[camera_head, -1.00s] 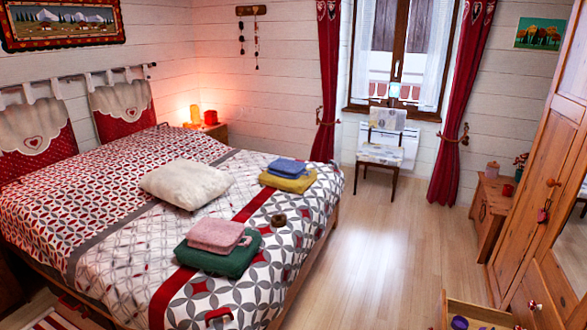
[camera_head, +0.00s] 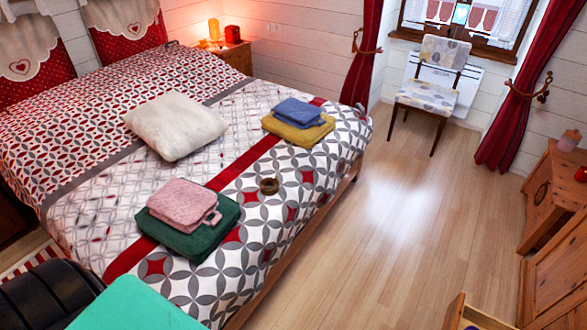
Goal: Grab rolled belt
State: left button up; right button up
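The rolled belt (camera_head: 269,186) is a small brown coil. It lies on the patterned bedspread, to the right of the folded pink and green towels and below the blue and yellow ones. Nothing touches it. Neither of my grippers can be made out in the head view.
The bed (camera_head: 290,225) also holds a pink towel (camera_head: 180,202) on a green towel (camera_head: 212,238), a blue towel (camera_head: 297,112) on a yellow one (camera_head: 292,134), and a white pillow (camera_head: 175,125). A teal surface (camera_head: 135,305) fills the lower left. An open drawer (camera_head: 457,312) stands lower right.

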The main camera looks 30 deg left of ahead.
aim_at(274, 182)
jog(key=i+u, duration=0.2)
jog(key=i, duration=0.35)
jog(key=i+l+u, duration=0.15)
jog(key=i, duration=0.45)
jog(key=i+l+u, duration=0.2)
jog(key=i, duration=0.35)
